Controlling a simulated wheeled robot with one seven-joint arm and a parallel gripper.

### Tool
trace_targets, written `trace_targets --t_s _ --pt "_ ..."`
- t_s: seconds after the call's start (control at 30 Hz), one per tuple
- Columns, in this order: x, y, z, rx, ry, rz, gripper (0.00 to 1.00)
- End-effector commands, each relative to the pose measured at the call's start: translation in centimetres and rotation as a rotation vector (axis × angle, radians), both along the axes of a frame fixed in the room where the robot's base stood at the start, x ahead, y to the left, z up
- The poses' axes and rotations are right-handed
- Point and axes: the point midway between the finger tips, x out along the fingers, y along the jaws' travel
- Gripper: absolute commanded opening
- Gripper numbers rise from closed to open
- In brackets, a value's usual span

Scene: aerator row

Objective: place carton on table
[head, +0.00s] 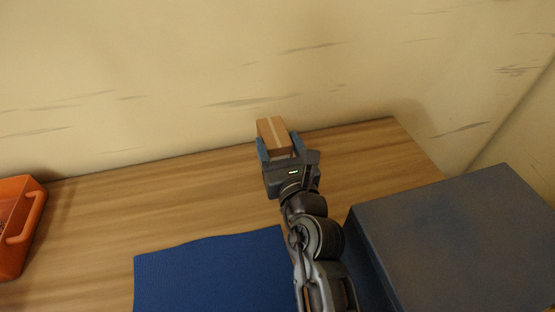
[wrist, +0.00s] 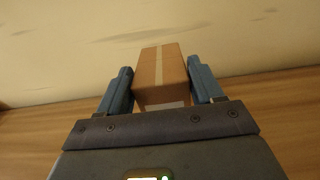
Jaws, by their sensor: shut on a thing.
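The carton (head: 272,131) is a small brown cardboard box with a pale tape strip along its top. My gripper (head: 275,143) is shut on the carton, one blue finger on each side. In the wrist view the carton (wrist: 160,75) sits between the two fingers (wrist: 160,88). The carton is over the back part of the wooden table (head: 180,200), close to the wall. Its underside is hidden, so I cannot tell whether it touches the table.
An orange bin (head: 18,225) stands at the left edge. A blue mat (head: 210,270) lies at the front of the table. A large dark grey box (head: 465,235) is at the right. The wall (head: 200,60) rises behind the table. Bare wood is free left of my gripper.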

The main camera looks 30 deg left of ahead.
Motion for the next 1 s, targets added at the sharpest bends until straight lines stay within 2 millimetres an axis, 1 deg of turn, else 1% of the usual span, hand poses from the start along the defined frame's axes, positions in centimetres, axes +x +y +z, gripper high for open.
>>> trace_targets --t_s 0.07,0.17,0.3,0.4,0.73,0.87,0.9,1.0 --pt "0.1 -0.1 -0.2 0.002 -0.003 -0.003 0.08" --pt "0.1 -0.1 -1.1 0.002 -0.001 -0.003 0.08" --pt "0.1 -0.1 -3.3 0.002 -0.003 -0.004 0.08" --pt "0.2 -0.1 -4.0 0.003 -0.003 -0.004 0.08" --pt "0.1 0.0 -4.1 0.002 -0.003 -0.003 0.08" --pt "0.1 0.0 -4.4 0.002 -0.003 -0.003 0.08" --pt "0.0 -0.1 -4.6 -0.001 0.0 -0.002 0.67" --pt "0.0 0.0 -4.6 -0.001 0.0 -0.002 0.76"
